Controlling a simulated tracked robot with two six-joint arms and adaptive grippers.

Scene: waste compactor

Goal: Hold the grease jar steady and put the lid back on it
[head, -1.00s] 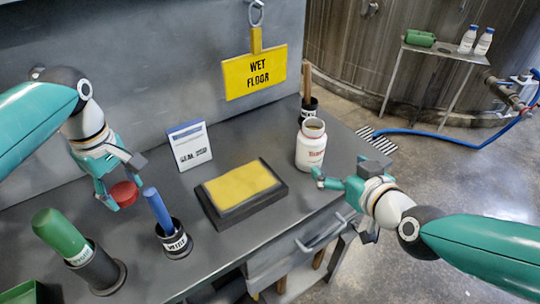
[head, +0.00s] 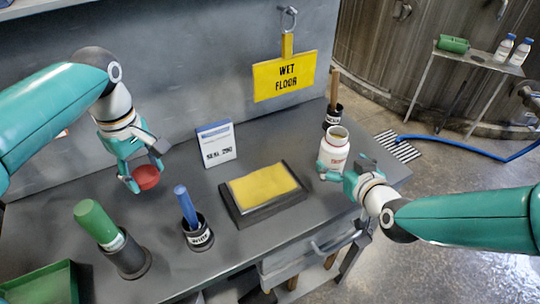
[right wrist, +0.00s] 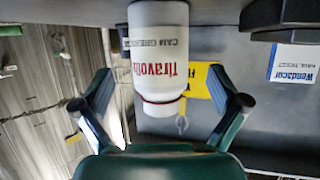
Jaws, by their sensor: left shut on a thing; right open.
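The white grease jar (head: 333,151) stands upright and open-topped near the far right end of the bench. It also shows, inverted, in the right wrist view (right wrist: 160,50). My right gripper (head: 347,169) is open at the jar's near right side. In the right wrist view its fingers (right wrist: 160,105) are spread wide, with the jar between and beyond them and gaps on both sides. The red lid (head: 147,178) is in my left gripper (head: 141,172), which is shut on it above the left part of the bench, well apart from the jar.
A yellow pad in a black tray (head: 236,215) lies between the lid and the jar. A blue-handled tool in a cup (head: 198,238), a green-handled tool (head: 96,221) and a standing card (head: 216,146) are near the left arm. A wooden-handled brush (head: 334,100) stands behind the jar.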

